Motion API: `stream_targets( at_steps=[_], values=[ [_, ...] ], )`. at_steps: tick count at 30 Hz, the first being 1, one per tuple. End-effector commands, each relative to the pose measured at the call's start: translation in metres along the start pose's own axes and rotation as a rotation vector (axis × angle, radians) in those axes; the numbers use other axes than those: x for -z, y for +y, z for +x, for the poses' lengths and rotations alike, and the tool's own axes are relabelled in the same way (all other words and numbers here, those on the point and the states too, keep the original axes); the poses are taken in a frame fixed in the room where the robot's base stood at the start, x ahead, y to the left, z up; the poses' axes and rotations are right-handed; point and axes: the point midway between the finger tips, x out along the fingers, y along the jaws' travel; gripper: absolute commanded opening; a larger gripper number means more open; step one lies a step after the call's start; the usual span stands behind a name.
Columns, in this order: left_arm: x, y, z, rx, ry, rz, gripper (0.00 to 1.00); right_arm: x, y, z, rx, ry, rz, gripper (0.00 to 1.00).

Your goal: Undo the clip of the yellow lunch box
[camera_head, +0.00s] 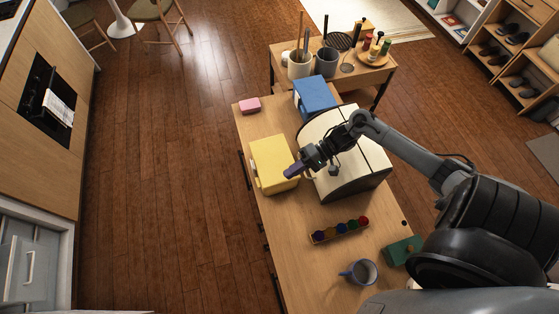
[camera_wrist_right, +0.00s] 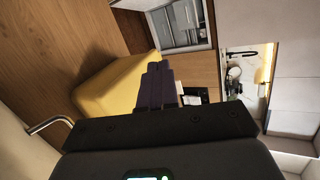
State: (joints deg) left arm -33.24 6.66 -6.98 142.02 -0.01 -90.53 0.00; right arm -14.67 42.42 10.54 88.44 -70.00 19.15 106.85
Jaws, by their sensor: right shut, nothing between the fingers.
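The yellow lunch box (camera_head: 273,160) stands on the wooden counter near its left edge in the head view. It also fills the middle left of the right wrist view (camera_wrist_right: 112,88). My right gripper (camera_head: 290,172) reaches in from the right, with its purple fingertips at the box's right side. The fingers also show in the right wrist view (camera_wrist_right: 157,86), shut together with nothing between them. I cannot tell whether they touch the box. My left gripper is not in view.
A cream bread bin (camera_head: 350,160) stands right of the box, under my right arm. A blue box (camera_head: 315,97) and a pink block (camera_head: 250,105) lie farther back. A paint tray (camera_head: 339,230), a mug (camera_head: 361,272) and a green box (camera_head: 402,251) are nearer.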

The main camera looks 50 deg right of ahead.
Motion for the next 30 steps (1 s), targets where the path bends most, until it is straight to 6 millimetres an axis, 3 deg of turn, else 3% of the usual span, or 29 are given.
stream_targets(
  at_steps=[1, 3, 9, 30],
  values=[
    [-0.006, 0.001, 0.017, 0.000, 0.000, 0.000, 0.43, 0.023, 0.010, -0.012, -0.026, 0.019, -0.016, 0.00],
    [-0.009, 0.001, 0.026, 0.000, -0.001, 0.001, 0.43, 0.047, 0.009, -0.029, -0.053, 0.050, -0.040, 0.00],
    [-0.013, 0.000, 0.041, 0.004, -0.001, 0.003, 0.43, 0.082, -0.008, -0.051, -0.078, 0.101, -0.116, 0.00],
    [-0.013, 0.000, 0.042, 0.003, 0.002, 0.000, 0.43, 0.089, -0.014, -0.043, -0.072, 0.109, -0.135, 0.00]
  ],
)
